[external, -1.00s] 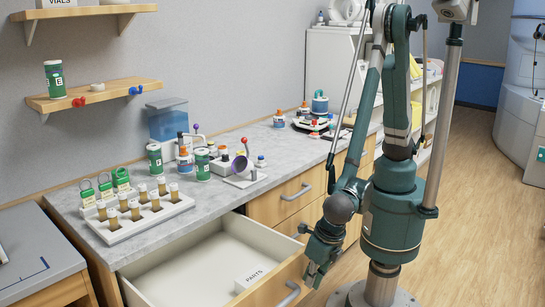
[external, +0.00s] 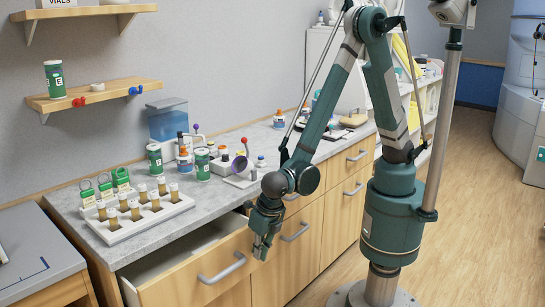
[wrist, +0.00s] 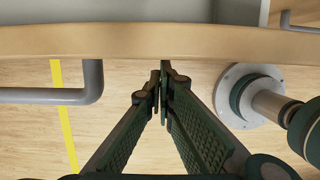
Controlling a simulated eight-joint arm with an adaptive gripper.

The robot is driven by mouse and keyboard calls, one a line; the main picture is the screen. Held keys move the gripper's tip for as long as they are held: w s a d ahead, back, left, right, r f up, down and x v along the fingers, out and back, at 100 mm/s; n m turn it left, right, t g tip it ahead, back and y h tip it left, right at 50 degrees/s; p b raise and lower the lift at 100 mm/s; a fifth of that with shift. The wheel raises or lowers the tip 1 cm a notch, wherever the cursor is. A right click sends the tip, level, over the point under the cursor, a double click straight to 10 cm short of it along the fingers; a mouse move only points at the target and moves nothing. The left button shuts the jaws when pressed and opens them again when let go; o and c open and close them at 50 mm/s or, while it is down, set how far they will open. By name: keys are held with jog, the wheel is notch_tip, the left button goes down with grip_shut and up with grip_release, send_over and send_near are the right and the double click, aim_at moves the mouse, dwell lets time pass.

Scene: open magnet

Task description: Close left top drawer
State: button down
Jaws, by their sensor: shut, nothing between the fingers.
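The left top drawer (external: 200,274) has a wooden front with a grey bar handle (external: 222,268). It stands partly out from the counter, with a strip of its pale inside showing above the front. My gripper (external: 261,247) is at the right end of the drawer front, pointing down, fingers together and empty. In the wrist view the shut fingertips (wrist: 160,82) are close to the front's edge (wrist: 200,38), right of the handle (wrist: 75,95). Whether they touch the front I cannot tell.
The grey counter top (external: 225,190) above holds a white vial rack (external: 135,218), bottles and small instruments. More shut drawers with grey handles (external: 295,232) lie to the right. My base stands on the wooden floor (external: 470,230), which is clear to the right.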

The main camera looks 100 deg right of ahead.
jog(key=w+d, duration=1)
jog(key=shift+w+d, duration=0.25)
jog(key=shift+w, duration=0.05)
jog(key=shift+s+a+b, duration=0.35)
jog(key=shift+s+a, duration=0.05)
jog(key=shift+a, duration=0.05)
jog(key=s+a, duration=0.2)
jog(key=shift+s+a, duration=0.25)
jog(key=shift+s, duration=0.05)
jog(key=p+v, duration=0.2)
jog(key=v, duration=0.8)
